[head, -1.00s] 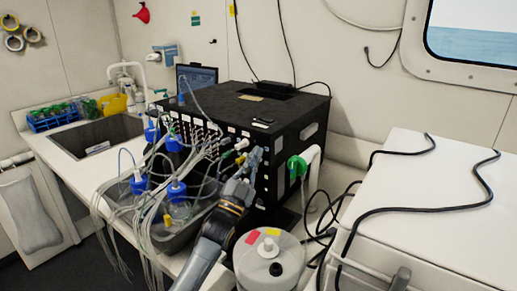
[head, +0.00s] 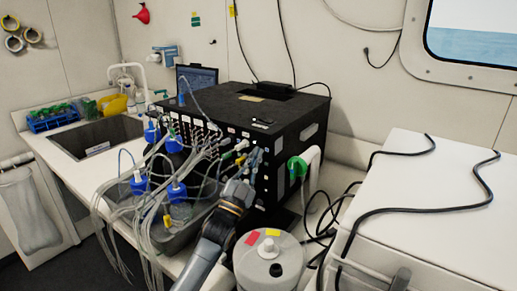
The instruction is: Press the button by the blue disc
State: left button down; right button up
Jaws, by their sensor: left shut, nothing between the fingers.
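A black box-shaped instrument (head: 262,105) stands on the bench in the head view. Its front panel carries rows of small fittings and tubes. My left gripper (head: 252,161) is shut and empty at the right part of this front panel. Its fingertips are close to the panel; I cannot tell whether they touch it. The blue disc and the button beside it are too small to make out, or hidden behind the gripper. My right gripper is not in view.
Blue-capped bottles (head: 177,190) and loose tubes crowd the space left of my arm. A white round container (head: 268,262) stands close on its right. A green-handled fitting (head: 297,167) is right of the panel. A white cabinet (head: 440,220) with black cables fills the right.

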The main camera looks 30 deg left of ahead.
pick_arm(q)
jog(key=s+p, duration=0.2)
jog(key=s, duration=0.4)
jog(key=shift+a+p, duration=0.25)
jog(key=shift+p, duration=0.05)
dwell(0.3)
